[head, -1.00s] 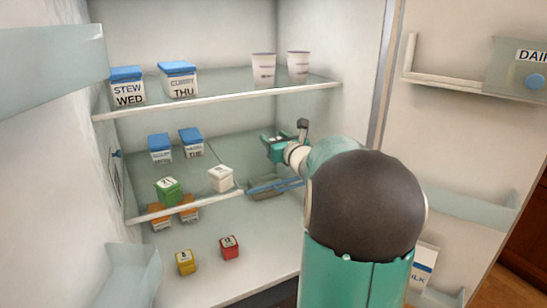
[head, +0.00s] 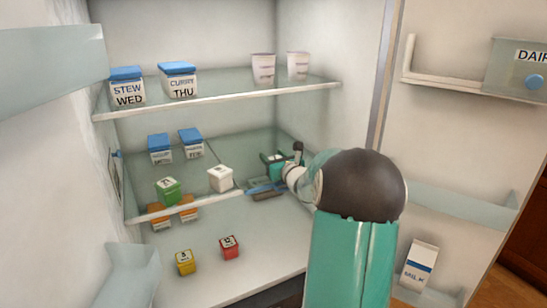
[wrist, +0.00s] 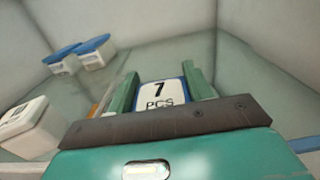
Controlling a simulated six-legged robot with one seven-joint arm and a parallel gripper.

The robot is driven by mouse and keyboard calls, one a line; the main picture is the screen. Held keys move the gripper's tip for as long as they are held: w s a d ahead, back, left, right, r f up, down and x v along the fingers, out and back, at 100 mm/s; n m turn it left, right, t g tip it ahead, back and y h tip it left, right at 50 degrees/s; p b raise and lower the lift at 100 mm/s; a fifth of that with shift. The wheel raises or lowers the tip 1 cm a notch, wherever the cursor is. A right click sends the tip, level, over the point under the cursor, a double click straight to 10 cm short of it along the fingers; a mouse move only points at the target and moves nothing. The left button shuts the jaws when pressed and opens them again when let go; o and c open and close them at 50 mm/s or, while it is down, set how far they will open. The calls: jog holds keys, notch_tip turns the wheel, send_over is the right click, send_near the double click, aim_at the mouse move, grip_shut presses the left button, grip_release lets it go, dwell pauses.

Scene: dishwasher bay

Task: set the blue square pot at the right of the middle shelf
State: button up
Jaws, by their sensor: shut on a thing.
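The blue square pot (wrist: 160,92) shows between my fingers in the wrist view, with a white "7 PCS" label and blue edges. My gripper (wrist: 161,84) is shut on it, one green finger on each side. In the head view my gripper (head: 278,163) is low over the right part of the middle shelf (head: 238,152). The pot is hard to make out there. I cannot tell whether its base touches the glass.
On the middle shelf, a white pot (head: 220,179) and a green pot (head: 168,191) stand left of my gripper, with two blue-lidded boxes (head: 160,149) farther back. White cups (head: 263,68) stand on the shelf above. The fridge's right wall (head: 330,110) is close to my gripper.

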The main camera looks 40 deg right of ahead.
jog(key=o, duration=1.1)
jog(key=shift+r, duration=0.15)
jog(key=v, duration=1.2)
